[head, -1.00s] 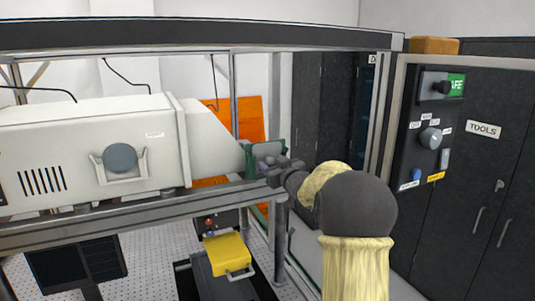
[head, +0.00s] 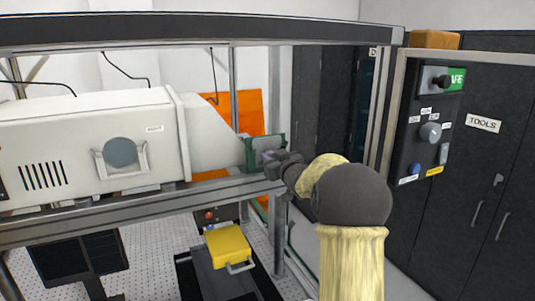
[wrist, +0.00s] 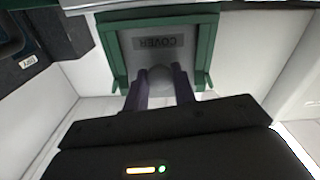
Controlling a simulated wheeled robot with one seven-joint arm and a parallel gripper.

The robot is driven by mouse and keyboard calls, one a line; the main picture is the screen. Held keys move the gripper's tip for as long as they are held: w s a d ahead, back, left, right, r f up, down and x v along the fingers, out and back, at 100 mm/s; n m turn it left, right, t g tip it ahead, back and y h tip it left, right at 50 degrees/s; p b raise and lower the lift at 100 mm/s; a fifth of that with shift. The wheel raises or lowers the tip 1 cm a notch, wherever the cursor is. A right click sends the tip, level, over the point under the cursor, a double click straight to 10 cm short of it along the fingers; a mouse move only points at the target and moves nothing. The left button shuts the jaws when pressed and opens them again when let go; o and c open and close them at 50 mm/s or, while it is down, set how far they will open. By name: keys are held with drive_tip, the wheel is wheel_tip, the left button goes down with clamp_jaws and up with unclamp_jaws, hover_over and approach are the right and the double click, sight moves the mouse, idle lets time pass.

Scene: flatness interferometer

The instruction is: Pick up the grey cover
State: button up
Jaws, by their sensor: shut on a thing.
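The grey cover (wrist: 133,62) is a flat plate with an upside-down COVER label in the wrist view. It sits within a green frame (wrist: 108,50), which also shows in the head view (head: 250,153) at the narrow right end of the white housing. My gripper (wrist: 160,80) is shut on the round grey knob on the cover's face, one finger on each side. In the head view my gripper (head: 271,160) reaches the frame from the right, and the cover is mostly hidden there. I cannot tell whether the cover is clear of the frame.
The white housing (head: 80,145) rests on a metal rail (head: 130,208). A yellow box with a handle (head: 228,245) stands below. A control panel (head: 428,135) with knobs is at the right, before dark tool cabinets (head: 480,180). An overhead beam (head: 200,32) crosses above.

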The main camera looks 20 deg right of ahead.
wheel_tip(320, 180, up, 12)
drive_tip(key=r, duration=0.1)
drive_tip(key=s+f+b, duration=0.1)
drive_tip(key=s+b, duration=0.3)
drive_tip(key=s, duration=1.4)
drive_tip(key=shift+b, duration=0.3)
drive_tip(key=shift+r+p, duration=0.1)
drive_tip(key=shift+p, duration=0.65)
idle(0.4)
drive_tip(key=w+a+b, duration=0.3)
drive_tip(key=w+a, duration=0.1)
drive_tip(key=a, duration=1)
drive_tip(key=w+a+r+b, duration=0.1)
drive_tip(key=w+a+b, duration=0.3)
drive_tip(key=a, duration=1)
drive_tip(key=w+a+r+b, duration=0.1)
drive_tip(key=w+a+b, duration=0.3)
drive_tip(key=a, duration=1)
drive_tip(key=shift+w+a+r, duration=0.2)
drive_tip(key=shift+w+a, duration=0.1)
drive_tip(key=shift+w, duration=0.75)
idle(0.5)
